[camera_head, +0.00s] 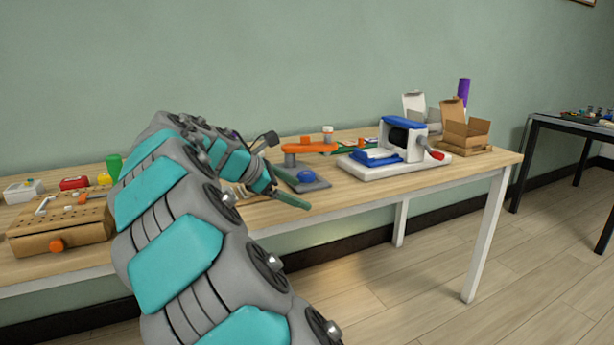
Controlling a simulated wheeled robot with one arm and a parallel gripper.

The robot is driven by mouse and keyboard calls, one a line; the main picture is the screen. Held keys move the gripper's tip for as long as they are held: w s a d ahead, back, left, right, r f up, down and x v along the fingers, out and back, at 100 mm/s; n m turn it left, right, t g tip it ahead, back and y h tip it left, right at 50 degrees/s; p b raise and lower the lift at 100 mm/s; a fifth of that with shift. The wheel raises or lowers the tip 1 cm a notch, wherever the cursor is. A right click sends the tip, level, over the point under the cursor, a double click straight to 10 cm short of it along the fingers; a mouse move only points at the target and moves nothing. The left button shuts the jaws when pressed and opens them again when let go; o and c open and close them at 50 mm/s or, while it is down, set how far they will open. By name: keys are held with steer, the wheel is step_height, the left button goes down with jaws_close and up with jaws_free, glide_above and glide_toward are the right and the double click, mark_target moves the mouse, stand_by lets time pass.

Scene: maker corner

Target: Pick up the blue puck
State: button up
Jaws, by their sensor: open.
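The blue puck (307,175) looks like a small round blue piece. It lies on a dark grey flat base (318,184) on the wooden table, just right of my gripper. My gripper (287,172) reaches over the table from the left with its fingers apart. One finger is toward the back and the other toward the table's front edge. I see nothing held between them. The puck appears apart from the fingers, but the exact gap and height cannot be told from this view.
An orange arm-like piece (309,145) on a grey post stands just behind the puck. A white machine (398,140) with blue parts is to the right, with open cardboard boxes (464,132) beyond. A wooden pegboard box (62,226) is at left. The table's front right (465,167) is clear.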

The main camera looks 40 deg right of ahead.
mark_target(305, 174)
steer(key=w+d+n, duration=0.1)
steer(key=w+n, duration=0.1)
steer(key=w, duration=0.1)
steer(key=w+d+r+n+h, duration=0.1)
steer(key=w, duration=0.2)
steer(key=w+n+t+h, duration=0.1)
steer(key=w+n, duration=0.1)
steer(key=w, duration=0.1)
steer(key=shift+w+d+r+n, duration=0.3)
steer(key=shift+w+d+r, duration=0.05)
steer(key=shift+d, duration=0.05)
steer(key=shift+w+p+x, duration=0.15)
steer(key=shift+p+x, duration=0.05)
steer(key=shift+x, duration=1.7)
steer(key=shift+w+p+x, duration=0.1)
steer(key=shift+p+x, duration=0.05)
steer(key=shift+x, duration=1.75)
steer(key=shift+c, duration=0.2)
steer(key=shift+h, duration=0.3)
jaws_close()
steer(key=shift+r, duration=0.15)
